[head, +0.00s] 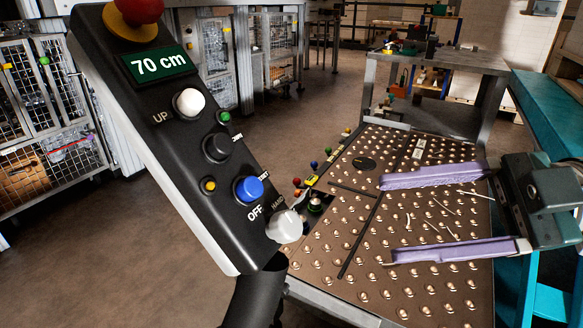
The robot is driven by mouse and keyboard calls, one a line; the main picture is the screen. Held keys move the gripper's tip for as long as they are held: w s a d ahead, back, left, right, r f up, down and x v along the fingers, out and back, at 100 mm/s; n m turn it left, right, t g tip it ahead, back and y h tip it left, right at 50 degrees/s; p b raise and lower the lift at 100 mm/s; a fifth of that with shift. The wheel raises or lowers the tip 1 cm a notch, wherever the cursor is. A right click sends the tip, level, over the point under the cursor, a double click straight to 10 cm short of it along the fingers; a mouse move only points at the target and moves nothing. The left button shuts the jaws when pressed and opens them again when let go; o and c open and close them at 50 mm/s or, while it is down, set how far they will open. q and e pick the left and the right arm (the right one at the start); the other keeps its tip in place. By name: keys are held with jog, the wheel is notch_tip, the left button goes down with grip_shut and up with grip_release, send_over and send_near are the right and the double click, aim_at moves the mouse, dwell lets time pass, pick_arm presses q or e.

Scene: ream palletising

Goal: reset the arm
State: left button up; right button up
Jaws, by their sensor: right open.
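My right gripper (386,221) reaches in from the right edge of the head view. Its two purple fingers point left and are spread wide apart, with nothing between them. They are over the ball-studded table (352,235); I cannot tell how high above it they are. The dark grey gripper body is at the right edge. My left gripper is not in view. No paper ream shows.
A black control panel (185,150) reading "70 cm" stands close at the left, with a red knob and several buttons. A grey workbench (440,62) stands behind the table. Teal framework (545,110) is at the right. Wire-mesh cages (45,110) line the left; brown floor between is open.

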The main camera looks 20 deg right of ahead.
dwell(0.4)
jog(key=w+a+r+m+t+h+p, duration=0.25)
jog(key=r+m+h+p, duration=0.25)
jog(key=r+p, duration=0.3)
jog(key=w+a+r+m+t+h+p, duration=0.2)
jog(key=w+r+m+t+h+p, duration=0.15)
jog(key=r+m+p, duration=0.45)
jog(key=s+d+r+m+g+h+p, duration=0.1)
jog(key=s+r+m+g+h+p, duration=0.3)
jog(key=s+p, duration=0.55)
jog(key=s+d+r+m+g+h+p, duration=0.1)
jog(key=s+r+g+h+p, duration=0.1)
jog(key=s+r+g+p, duration=0.55)
notch_tip(320, 180, up, 33)
jog(key=t+p, duration=0.2)
jog(key=p, duration=3.5)
jog(key=shift+s+d, duration=0.25)
jog(key=shift+s, duration=0.2)
jog(key=shift+t, duration=0.25)
